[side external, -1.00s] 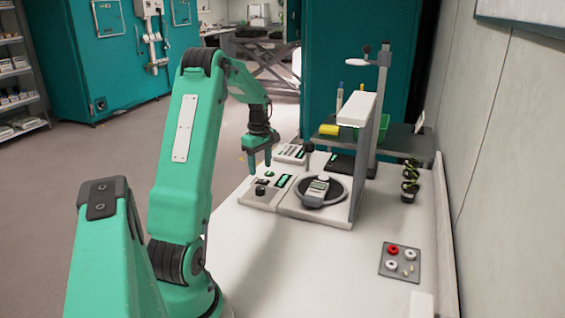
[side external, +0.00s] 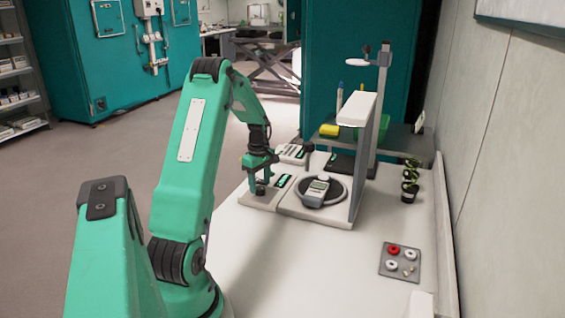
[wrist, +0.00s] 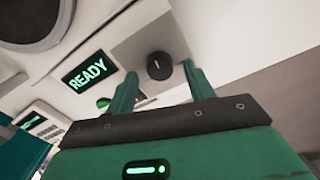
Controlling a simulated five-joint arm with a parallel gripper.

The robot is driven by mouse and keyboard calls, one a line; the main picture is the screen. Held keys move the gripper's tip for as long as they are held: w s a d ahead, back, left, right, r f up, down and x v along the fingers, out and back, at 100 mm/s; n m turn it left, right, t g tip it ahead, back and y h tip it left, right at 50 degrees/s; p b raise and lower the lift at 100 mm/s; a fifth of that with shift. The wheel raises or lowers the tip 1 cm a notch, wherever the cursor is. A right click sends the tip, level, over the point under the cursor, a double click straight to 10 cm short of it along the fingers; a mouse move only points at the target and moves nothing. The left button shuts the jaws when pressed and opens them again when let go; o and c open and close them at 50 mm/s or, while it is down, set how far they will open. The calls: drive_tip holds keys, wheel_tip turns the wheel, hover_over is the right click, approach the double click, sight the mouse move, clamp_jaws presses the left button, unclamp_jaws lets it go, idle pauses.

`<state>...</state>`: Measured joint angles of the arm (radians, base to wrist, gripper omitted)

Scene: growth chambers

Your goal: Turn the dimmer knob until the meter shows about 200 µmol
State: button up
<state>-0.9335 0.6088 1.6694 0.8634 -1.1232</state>
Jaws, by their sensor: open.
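The dimmer knob is a small black round knob (wrist: 159,66) with a pale pointer line, on a light control box (side external: 262,203). In the wrist view it lies between the tips of my gripper (wrist: 161,70). In the side view my gripper (side external: 261,178) points down at the knob, its open fingers around or just above it; I cannot tell whether they touch it. A lit display (wrist: 90,70) beside the knob reads READY.
A grey upright panel with a white lamp head (side external: 357,108) stands just right of the disc. The front of the white bench (side external: 310,265) is clear.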

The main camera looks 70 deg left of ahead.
drive_tip(key=shift+f, duration=0.65)
drive_tip(key=shift+c, duration=0.4)
drive_tip(key=c, duration=0.9)
drive_tip(key=shift+n, duration=1.8)
drive_tip(key=o, duration=1)
